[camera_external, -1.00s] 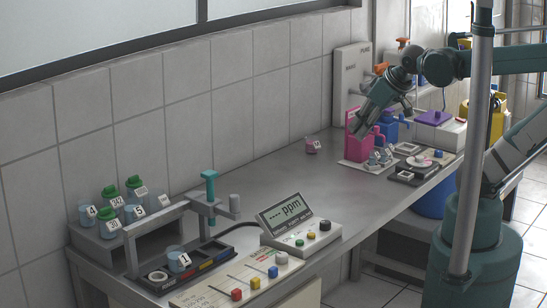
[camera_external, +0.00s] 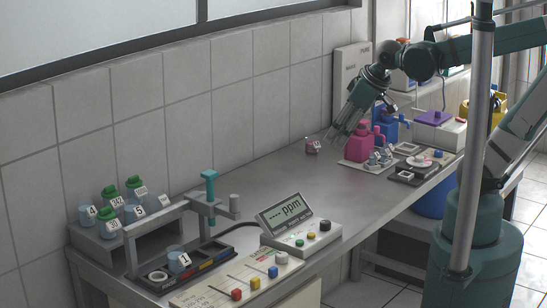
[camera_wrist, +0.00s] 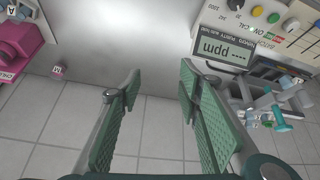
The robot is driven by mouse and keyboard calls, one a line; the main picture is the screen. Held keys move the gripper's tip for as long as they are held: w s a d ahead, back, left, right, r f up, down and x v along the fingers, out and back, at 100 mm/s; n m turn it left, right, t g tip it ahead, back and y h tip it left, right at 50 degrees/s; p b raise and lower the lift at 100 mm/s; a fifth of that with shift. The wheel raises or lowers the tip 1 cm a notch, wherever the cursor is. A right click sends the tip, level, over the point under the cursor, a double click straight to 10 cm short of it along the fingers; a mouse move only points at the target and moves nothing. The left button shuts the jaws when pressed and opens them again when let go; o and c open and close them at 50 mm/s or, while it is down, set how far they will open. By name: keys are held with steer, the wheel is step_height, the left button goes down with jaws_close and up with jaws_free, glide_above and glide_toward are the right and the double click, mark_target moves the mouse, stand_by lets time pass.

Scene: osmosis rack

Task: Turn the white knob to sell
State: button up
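A small whitish knob (camera_external: 281,258) is at the back right end of the slider panel (camera_external: 218,289), by the front edge of the bench. Its label is too small to read. My gripper (camera_external: 343,138) is far from it, above the back of the bench near the pink container (camera_external: 357,146). In the wrist view my gripper (camera_wrist: 158,88) is open, with its two green fingers apart and nothing between them. A pale round knob (camera_wrist: 291,25) shows at the upper right of the wrist view; I cannot tell if it is the same knob.
A ppm display box (camera_external: 303,235) stands beside the panel. A clamp stand (camera_external: 211,203) and a rack of green-lidded jars (camera_external: 92,240) are at the left. A small pink cup (camera_external: 312,145) sits near the wall. The middle of the bench (camera_external: 275,180) is clear.

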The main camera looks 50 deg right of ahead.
steer(key=w+a+f+n+g+p, duration=0.15)
steer(key=a+n, duration=0.25)
steer(key=a, duration=0.5)
steer(key=n+g+p, duration=0.4)
steer(key=n, duration=0.5)
glide_above(282, 254)
steer(key=shift+h, duration=0.3)
steer(key=f, duration=1.1)
steer(key=shift+w+d+f, duration=0.35)
steer(key=shift+s+a+f, duration=0.25)
steer(key=shift+a+f, duration=0.05)
steer(key=shift+f, duration=0.1)
steer(key=shift+f+b, duration=0.5)
steer(key=shift+f, duration=3.25)
